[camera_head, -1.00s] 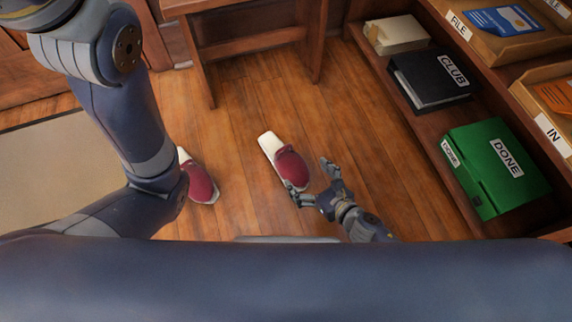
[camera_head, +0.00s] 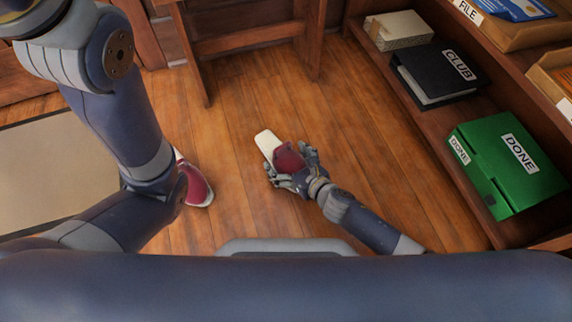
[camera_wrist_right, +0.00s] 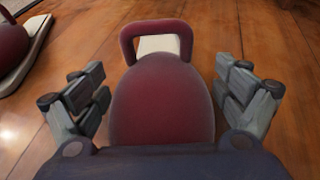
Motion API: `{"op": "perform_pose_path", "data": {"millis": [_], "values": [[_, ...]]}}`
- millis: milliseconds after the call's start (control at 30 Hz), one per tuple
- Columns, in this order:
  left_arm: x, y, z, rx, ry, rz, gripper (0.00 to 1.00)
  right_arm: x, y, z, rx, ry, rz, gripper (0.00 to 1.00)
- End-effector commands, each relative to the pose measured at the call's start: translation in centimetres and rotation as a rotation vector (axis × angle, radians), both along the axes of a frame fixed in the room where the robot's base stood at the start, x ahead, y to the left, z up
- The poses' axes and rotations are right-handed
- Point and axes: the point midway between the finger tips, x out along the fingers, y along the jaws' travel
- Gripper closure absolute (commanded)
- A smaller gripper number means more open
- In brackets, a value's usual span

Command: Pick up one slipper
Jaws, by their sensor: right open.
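Two dark red slippers with pale soles are on the wooden floor. The right-hand slipper (camera_head: 287,157) lies between the open fingers of my right gripper (camera_head: 289,168), with its pale heel end pointing away. In the right wrist view this slipper (camera_wrist_right: 162,100) fills the middle, with a finger on each side of my right gripper (camera_wrist_right: 162,95); gaps show between fingers and slipper. The other slipper (camera_head: 197,185) is partly hidden behind my left arm; its edge shows at upper left in the wrist view (camera_wrist_right: 12,50). My left gripper is out of view.
A wooden shelf unit at right holds a green DONE box (camera_head: 508,162), a black CLUB binder (camera_head: 436,75) and a pale box (camera_head: 397,30). A wooden bench or table (camera_head: 250,41) stands at the back. A beige mat (camera_head: 50,165) lies at left. Floor between is clear.

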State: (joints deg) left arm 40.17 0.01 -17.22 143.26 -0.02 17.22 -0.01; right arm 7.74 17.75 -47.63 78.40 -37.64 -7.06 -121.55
Motion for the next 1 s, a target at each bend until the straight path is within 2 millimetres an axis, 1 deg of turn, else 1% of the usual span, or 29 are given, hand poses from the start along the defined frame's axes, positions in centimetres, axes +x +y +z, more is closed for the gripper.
{"op": "perform_pose_path", "data": {"millis": [33,267,367,400,500,833,1000], "values": [[-0.01,0.00,-0.23,0.000,0.000,0.000,0.37,0.13,0.14,-0.22,-0.001,0.001,0.000,0.08],[0.00,-0.01,-0.11,0.000,0.000,0.000,0.37,0.16,0.18,-0.11,0.000,0.002,0.000,0.08],[0.00,-0.01,-0.11,0.000,0.000,0.000,0.37,0.16,0.16,-0.10,0.000,0.002,0.000,0.29],[0.00,-0.01,-0.11,0.000,0.000,0.000,0.37,0.16,0.16,-0.10,0.000,0.001,0.000,0.38],[0.01,-0.01,-0.12,0.000,0.000,0.000,0.37,0.16,0.16,-0.10,0.000,0.001,0.000,0.59],[0.03,-0.01,-0.06,0.000,0.001,0.000,0.37,0.16,0.17,-0.02,0.000,0.002,0.001,0.59],[0.05,0.00,0.48,0.000,0.001,0.000,0.37,0.38,-0.17,0.50,-0.001,0.001,0.000,0.59]]}}
